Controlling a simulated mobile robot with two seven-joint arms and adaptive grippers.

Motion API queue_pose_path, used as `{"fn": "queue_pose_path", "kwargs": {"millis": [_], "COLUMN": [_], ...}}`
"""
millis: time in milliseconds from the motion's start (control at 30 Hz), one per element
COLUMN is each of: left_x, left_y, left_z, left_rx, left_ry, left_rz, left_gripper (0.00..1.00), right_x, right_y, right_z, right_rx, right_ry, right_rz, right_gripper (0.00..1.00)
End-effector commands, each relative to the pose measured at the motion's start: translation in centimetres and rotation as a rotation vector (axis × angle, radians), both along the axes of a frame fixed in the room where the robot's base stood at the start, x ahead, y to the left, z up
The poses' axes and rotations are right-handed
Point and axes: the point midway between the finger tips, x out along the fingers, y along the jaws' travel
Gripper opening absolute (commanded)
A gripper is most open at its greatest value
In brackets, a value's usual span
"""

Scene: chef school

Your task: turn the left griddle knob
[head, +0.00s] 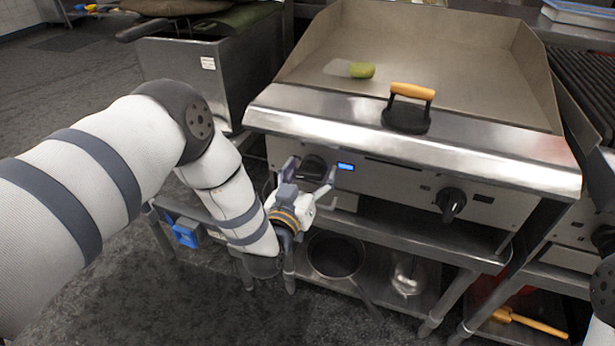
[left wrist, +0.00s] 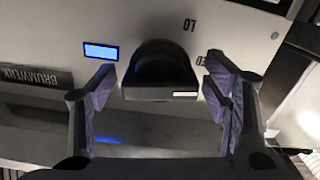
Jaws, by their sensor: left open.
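The griddle (head: 430,50) has a steel front panel with two black knobs. The left griddle knob (head: 314,166) sits just left of a small lit blue display (head: 345,166). My left gripper (head: 308,175) is at this knob, open, with one finger on each side. In the left wrist view the black knob (left wrist: 160,72) lies between and beyond the two open fingers (left wrist: 165,100), with gaps on both sides. The blue display (left wrist: 101,51) shows there left of the knob. Part of my right arm shows at the right edge of the head view; its gripper is not seen.
The right griddle knob (head: 451,201) is farther along the panel. A press with an orange handle (head: 412,91) stands on the griddle's front ledge, and a green item (head: 361,70) lies on the plate. A pot (head: 336,254) sits on the shelf below.

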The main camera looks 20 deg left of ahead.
Motion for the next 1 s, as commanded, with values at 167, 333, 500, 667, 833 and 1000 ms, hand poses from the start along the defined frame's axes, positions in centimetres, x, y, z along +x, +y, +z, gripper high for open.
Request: {"fn": "queue_pose_path", "kwargs": {"millis": [167, 333, 500, 667, 833, 1000], "left_x": [-3.9, -8.4, -11.1, -11.8, -11.7, -11.7], "left_y": [0.1, 0.3, 0.4, 0.4, 0.4, 0.4], "left_z": [-0.2, -0.1, -0.1, 0.0, 0.0, -0.1], "left_rx": [0.0, -0.001, 0.0, 0.001, 0.001, 0.001], "left_ry": [0.007, 0.006, 0.003, 0.0, 0.0, 0.004], "left_rz": [-0.001, -0.001, -0.001, 0.0, 0.0, -0.001], "left_gripper": [0.7, 0.7, 0.7, 0.7, 0.7, 0.7], "right_x": [0.0, 0.0, 0.0, 0.0, 0.0, 0.0], "right_y": [0.0, 0.0, 0.0, 0.0, 0.0, 0.0], "right_z": [0.0, 0.0, 0.0, 0.0, 0.0, 0.0], "right_rx": [0.0, 0.0, 0.0, 0.0, 0.0, 0.0], "right_ry": [0.0, 0.0, 0.0, 0.0, 0.0, 0.0], "right_rz": [0.0, 0.0, 0.0, 0.0, 0.0, 0.0], "right_gripper": [0.4, 0.4, 0.4, 0.4, 0.4, 0.4]}}
